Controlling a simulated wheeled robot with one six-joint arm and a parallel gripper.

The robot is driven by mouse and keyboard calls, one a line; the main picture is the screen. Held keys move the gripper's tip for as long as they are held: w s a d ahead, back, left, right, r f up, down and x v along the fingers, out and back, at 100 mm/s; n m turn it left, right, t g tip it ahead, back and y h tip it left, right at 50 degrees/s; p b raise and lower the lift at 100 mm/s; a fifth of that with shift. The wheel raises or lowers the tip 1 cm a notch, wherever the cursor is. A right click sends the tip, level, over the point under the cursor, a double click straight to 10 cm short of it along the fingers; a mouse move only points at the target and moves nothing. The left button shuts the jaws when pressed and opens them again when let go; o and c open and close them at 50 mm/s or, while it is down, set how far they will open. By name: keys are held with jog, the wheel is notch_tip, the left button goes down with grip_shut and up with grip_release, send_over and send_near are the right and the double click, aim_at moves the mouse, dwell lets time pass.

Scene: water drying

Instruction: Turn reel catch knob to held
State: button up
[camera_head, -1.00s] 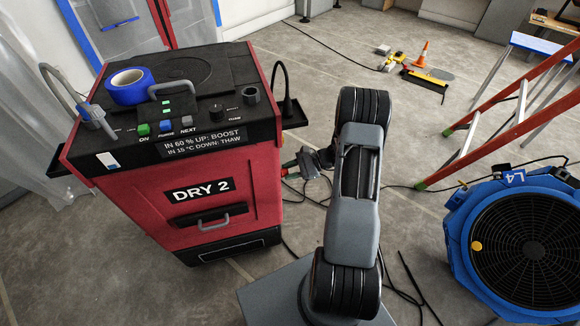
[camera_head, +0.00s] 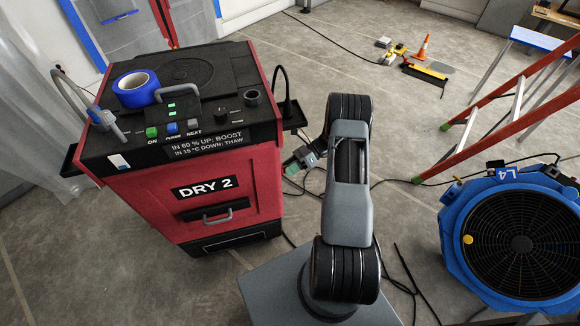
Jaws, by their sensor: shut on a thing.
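My gripper (camera_head: 296,163) is small and partly hidden behind my arm. It sits beside the right side of the red dryer (camera_head: 262,190) marked DRY 2, below the dark side ledge. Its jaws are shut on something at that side. A small green part (camera_head: 291,169) shows at its tip. I take the held thing to be the reel catch knob, but its shape and its setting cannot be made out from here.
Blue tape and a hose stand on the dryer top. A blue fan (camera_head: 455,215) stands at the right, with an orange ladder (camera_head: 500,120) behind it. Dark cables run over the floor around my base.

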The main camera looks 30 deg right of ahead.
jog(key=shift+m+g+y, duration=0.3)
jog(key=shift+m+g, duration=0.1)
jog(key=shift+m, duration=0.5)
jog(key=o, duration=0.9)
jog(key=v, duration=0.7)
jog(key=b+v, duration=0.1)
jog(key=v, duration=0.6)
jog(key=shift+w+f, duration=0.1)
jog(key=shift+w, duration=0.1)
